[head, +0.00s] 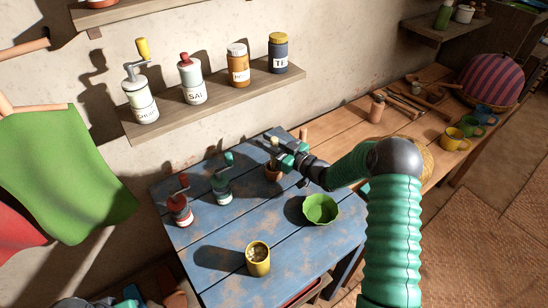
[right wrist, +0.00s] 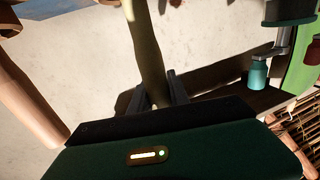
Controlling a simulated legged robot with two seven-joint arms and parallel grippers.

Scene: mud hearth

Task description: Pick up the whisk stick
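A pale stick, which looks like the whisk stick (right wrist: 149,45), rises between the two dark fingers of my right gripper (right wrist: 156,92) in the right wrist view. Its lower end is hidden behind the gripper body. The fingers are close on both sides of it, but I cannot tell whether they press on it. In the head view my right gripper (head: 279,146) is over the back edge of the blue table (head: 240,225), just above a small terracotta pot (head: 273,174). Teal and grey parts of my left arm show at the bottom left; its fingers cannot be made out.
A wall shelf (head: 215,101) with jars is behind. A wooden bench (head: 345,123) with utensils and mugs extends right.

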